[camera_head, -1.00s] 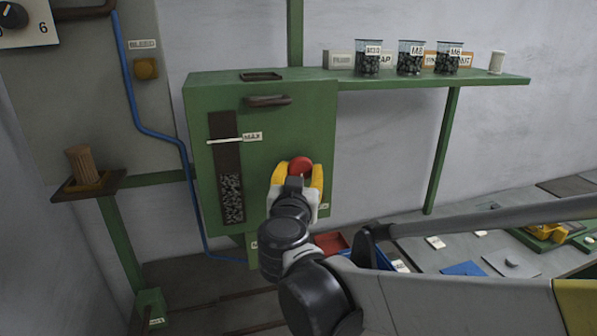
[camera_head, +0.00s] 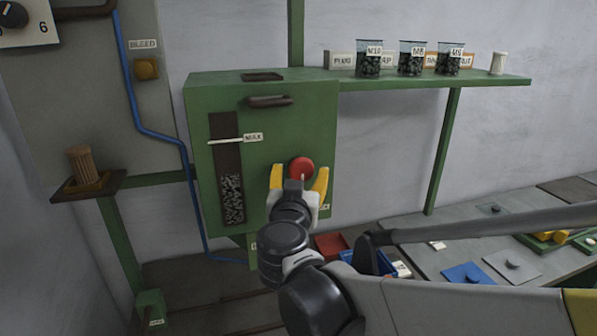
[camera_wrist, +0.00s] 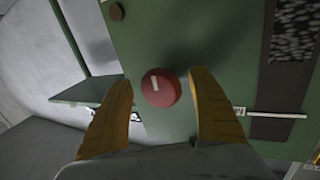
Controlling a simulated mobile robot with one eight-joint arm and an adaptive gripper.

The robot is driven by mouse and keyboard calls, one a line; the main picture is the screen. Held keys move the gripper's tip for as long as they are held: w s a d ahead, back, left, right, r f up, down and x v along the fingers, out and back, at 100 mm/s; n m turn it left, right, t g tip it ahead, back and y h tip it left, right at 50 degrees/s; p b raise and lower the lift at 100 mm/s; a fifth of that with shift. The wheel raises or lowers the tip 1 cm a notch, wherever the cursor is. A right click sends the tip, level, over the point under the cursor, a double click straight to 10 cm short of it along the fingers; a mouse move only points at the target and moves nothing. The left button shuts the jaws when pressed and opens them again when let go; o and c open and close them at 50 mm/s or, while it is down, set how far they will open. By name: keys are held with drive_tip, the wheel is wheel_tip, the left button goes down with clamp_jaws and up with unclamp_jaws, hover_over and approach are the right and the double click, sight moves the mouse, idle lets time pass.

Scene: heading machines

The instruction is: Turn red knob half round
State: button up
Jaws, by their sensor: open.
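The red knob (camera_head: 301,168) sits on the front of a green cabinet (camera_head: 300,120), to the right of its dark window. In the wrist view the knob (camera_wrist: 160,88) is round, with a short white mark on its face. My gripper (camera_head: 299,180) is in front of the cabinet, just below and around the knob in the head view. In the wrist view its yellow fingers (camera_wrist: 160,100) are spread wide, one on each side of the knob, with clear gaps. They do not appear to touch it.
A shelf (camera_head: 480,81) with jars of dark parts extends right from the cabinet. A brown handle (camera_head: 268,101) juts from the cabinet above the knob. A blue hose (camera_head: 150,130) runs at the left. A worktable (camera_head: 440,262) with trays lies at lower right.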

drive_tip(key=s+a, duration=0.1)
drive_tip(key=s, duration=1)
drive_tip(key=shift+s, duration=0.2)
drive_tip(key=shift+a+r, duration=0.1)
drive_tip(key=shift+a, duration=0.05)
drive_tip(key=s+d+f+g+h+b, duration=0.3)
drive_tip(key=d+f+g+b, duration=0.5)
drive_tip(key=d+f, duration=1.05)
drive_tip(key=s+f+n+g+y+b, duration=0.1)
drive_tip(key=s+f+g+y+b, duration=0.1)
drive_tip(key=s+f+y+b, duration=0.3)
drive_tip(key=s+f+b, duration=0.3)
drive_tip(key=s+f, duration=0.3)
drive_tip(key=f, duration=0.4)
drive_tip(key=shift+d+n, duration=0.3)
drive_tip(key=shift+d, duration=0.1)
